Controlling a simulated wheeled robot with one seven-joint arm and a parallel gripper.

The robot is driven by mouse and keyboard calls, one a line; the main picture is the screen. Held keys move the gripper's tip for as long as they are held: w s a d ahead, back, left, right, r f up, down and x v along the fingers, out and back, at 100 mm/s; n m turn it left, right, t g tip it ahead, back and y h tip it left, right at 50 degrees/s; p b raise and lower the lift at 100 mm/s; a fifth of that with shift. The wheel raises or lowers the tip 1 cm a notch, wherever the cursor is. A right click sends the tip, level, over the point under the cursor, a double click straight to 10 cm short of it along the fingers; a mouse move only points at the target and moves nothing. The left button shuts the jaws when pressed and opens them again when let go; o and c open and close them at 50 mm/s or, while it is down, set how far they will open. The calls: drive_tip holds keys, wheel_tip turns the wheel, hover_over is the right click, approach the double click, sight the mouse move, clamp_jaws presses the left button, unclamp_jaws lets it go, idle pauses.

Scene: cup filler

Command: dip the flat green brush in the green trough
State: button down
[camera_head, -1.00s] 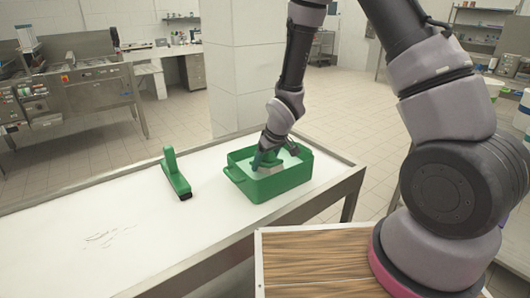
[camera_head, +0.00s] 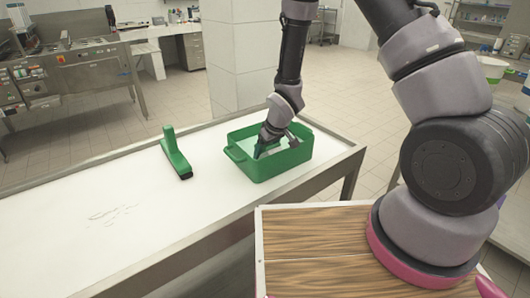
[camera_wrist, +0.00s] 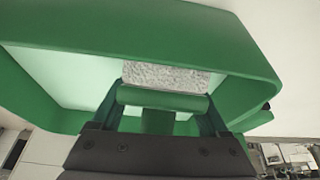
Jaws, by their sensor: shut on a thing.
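The green trough (camera_head: 275,168) stands on the white-topped table, near its right end. It is a rectangular box with an open top and a pale inside. My gripper (camera_head: 270,140) reaches down into it from above. In the wrist view my gripper (camera_wrist: 163,118) is shut on the flat green brush (camera_wrist: 160,98), with a finger on each side of its green stem. The brush's speckled grey pad (camera_wrist: 165,76) shows inside the trough walls (camera_wrist: 150,35). In the head view the gripper and the trough wall mostly hide the brush. I cannot tell whether the pad touches the bottom.
Another green tool (camera_head: 176,155) with an upright handle and a dark edge stands left of the trough. The white table top (camera_head: 100,235) is otherwise mostly bare. A wood-topped surface (camera_head: 310,245) lies in front, and a pillar (camera_head: 238,60) stands behind.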

idle(0.5)
wheel_tip(320, 180, up, 10)
drive_tip(key=shift+r, duration=0.55)
idle(0.7)
